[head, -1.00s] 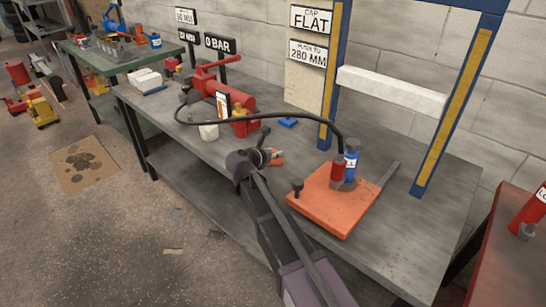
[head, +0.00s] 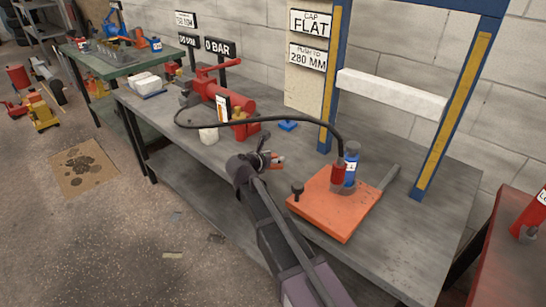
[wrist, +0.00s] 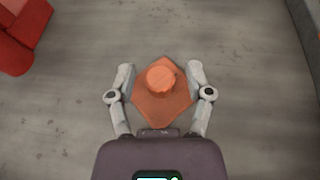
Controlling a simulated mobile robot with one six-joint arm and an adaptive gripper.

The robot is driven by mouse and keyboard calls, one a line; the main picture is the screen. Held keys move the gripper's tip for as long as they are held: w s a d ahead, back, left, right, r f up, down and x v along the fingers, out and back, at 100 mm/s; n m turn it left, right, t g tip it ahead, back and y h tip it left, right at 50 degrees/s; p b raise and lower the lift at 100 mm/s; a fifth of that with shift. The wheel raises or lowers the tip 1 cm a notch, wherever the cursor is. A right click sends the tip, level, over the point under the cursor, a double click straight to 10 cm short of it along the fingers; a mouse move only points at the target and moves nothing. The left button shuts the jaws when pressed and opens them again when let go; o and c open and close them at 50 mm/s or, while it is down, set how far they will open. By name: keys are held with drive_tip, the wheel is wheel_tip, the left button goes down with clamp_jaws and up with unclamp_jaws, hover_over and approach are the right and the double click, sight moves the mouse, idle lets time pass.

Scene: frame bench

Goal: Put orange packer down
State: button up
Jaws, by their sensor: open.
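The orange packer (wrist: 150,108) is a diamond-shaped plate with a round knob on top. In the wrist view it lies between my fingers, over the grey bench top. My gripper (wrist: 160,76) is open, with one grey finger on each side of the knob and a gap on both sides. In the head view my gripper (head: 276,158) is low over the middle of the bench, mostly hidden by my arm. The packer's underside is hidden.
A larger orange plate (head: 318,213) with a red and a blue cylinder stands right of my gripper. A red pump (head: 232,96) and its black hose lie behind. A blue press frame (head: 332,75) rises at the back. Grey bench top (wrist: 250,75) is bare around the packer.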

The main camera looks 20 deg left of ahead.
drive_tip(key=shift+r, duration=0.2)
drive_tip(key=shift+s+r+p, duration=0.1)
drive_tip(key=shift+s+p, duration=0.15)
drive_tip(key=shift+p, duration=0.05)
drive_tip(key=p+v, duration=0.4)
drive_tip(key=v, duration=0.6)
drive_tip(key=shift+s+r, duration=0.15)
drive_tip(key=shift+s, duration=0.05)
drive_tip(key=shift+s+a+r, duration=0.1)
drive_tip(key=shift+s+a, duration=0.1)
drive_tip(key=shift+s, duration=0.25)
